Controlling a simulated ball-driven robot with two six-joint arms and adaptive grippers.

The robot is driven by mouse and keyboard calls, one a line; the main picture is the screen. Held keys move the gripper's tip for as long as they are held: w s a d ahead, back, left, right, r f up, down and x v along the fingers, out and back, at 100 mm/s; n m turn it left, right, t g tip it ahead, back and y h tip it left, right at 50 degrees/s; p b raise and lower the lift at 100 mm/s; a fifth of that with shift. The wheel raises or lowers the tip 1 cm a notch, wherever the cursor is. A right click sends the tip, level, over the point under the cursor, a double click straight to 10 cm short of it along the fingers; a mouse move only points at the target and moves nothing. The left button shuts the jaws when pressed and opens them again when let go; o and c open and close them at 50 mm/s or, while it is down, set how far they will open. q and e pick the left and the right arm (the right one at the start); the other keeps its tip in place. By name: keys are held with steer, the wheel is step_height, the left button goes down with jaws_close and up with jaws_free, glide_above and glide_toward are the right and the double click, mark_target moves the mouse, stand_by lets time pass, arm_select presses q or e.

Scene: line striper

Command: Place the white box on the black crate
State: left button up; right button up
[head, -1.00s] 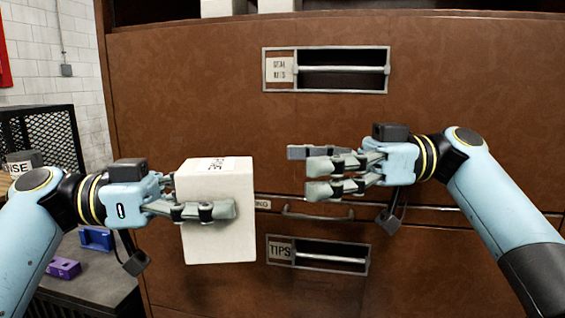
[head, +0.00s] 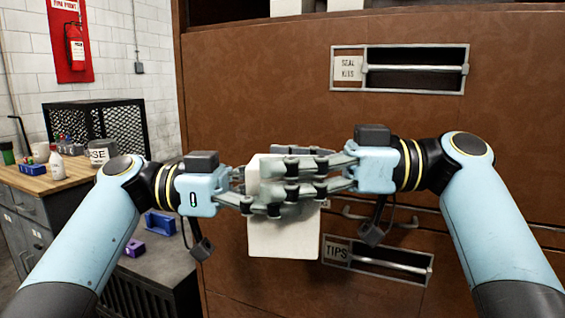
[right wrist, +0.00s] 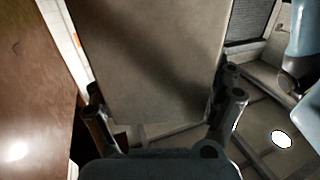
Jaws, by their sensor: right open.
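The white box (head: 284,235) is held upright in the air in front of the brown cabinet. My left gripper (head: 262,205) is closed around it from the left, with a finger across its front face. My right gripper (head: 300,172) is open and reaches in from the right, its fingers straddling the box and overlapping the left fingers in the head view. In the right wrist view the box (right wrist: 145,50) fills the space between the spread fingers (right wrist: 165,108). A black mesh crate (head: 122,118) stands at the back left.
A wooden-topped bench (head: 40,182) at the left carries bottles and a small labelled box (head: 101,152). Blue (head: 160,223) and purple (head: 135,248) parts lie on a lower dark surface. The brown drawer cabinet (head: 260,85) stands close behind the grippers.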

steer(key=shift+c, duration=0.2)
steer(key=c, duration=1.3)
arm_select(q)
steer(key=o, duration=1.4)
arm_select(e)
steer(key=shift+o, duration=0.2)
